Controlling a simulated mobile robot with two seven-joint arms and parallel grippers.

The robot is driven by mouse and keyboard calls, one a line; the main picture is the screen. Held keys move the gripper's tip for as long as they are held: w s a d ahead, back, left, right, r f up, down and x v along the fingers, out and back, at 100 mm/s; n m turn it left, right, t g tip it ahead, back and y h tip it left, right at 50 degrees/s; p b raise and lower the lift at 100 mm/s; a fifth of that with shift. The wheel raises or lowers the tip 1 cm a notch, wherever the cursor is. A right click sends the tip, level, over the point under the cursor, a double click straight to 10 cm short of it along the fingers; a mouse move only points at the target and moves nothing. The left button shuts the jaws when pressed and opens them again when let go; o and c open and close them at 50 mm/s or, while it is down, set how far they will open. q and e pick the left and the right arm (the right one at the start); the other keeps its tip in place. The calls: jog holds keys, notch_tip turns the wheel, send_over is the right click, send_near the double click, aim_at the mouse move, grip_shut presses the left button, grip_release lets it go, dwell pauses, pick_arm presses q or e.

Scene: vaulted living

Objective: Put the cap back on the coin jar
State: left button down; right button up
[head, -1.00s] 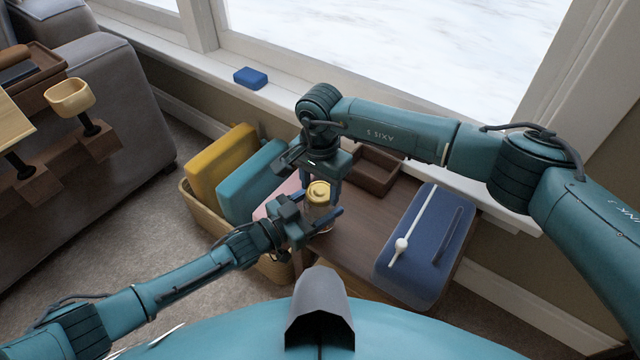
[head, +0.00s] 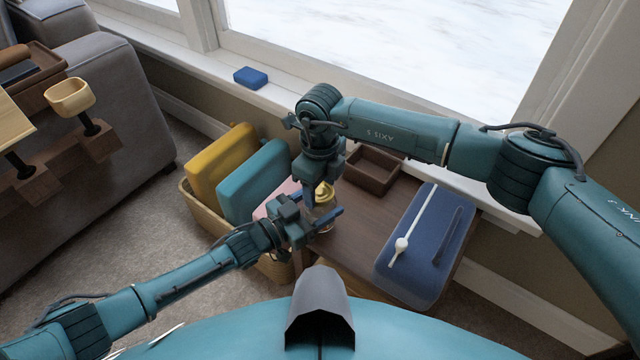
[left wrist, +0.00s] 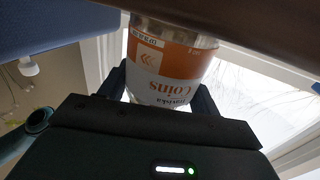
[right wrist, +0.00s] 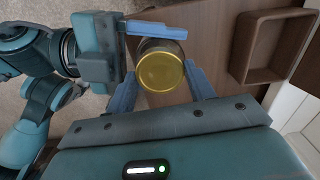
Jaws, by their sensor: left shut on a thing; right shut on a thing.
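The coin jar (head: 325,216) is a clear jar standing on the wooden table. Its orange and white Coins label (left wrist: 170,68) shows upside down in the left wrist view. My left gripper (head: 312,213) is shut on the jar's body from the left. The gold cap (head: 325,193) is at the jar's top; it also shows from above, round and centred over the jar, in the right wrist view (right wrist: 162,70). My right gripper (right wrist: 162,88) points down and is shut on the cap. Whether the cap is fully seated cannot be told; the fingers partly hide the joint.
The wooden table (head: 350,243) holds an open brown tray (head: 374,170) behind the jar and a blue case (head: 425,245) with a white stick at right. A basket (head: 200,212) with yellow and teal items stands at left. The window sill is close behind.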

jog(key=o, duration=1.2)
jog(key=shift+c, duration=0.2)
jog(key=shift+r, duration=0.1)
notch_tip(320, 180, up, 12)
pick_arm(q)
jog(key=shift+c, duration=1.3)
grip_release()
jog(key=shift+a, duration=0.1)
jog(key=p+v, duration=0.3)
jog(key=v, duration=1)
jog(key=shift+p, duration=0.3)
pick_arm(e)
notch_tip(320, 180, up, 3)
jog(key=shift+r, duration=0.2)
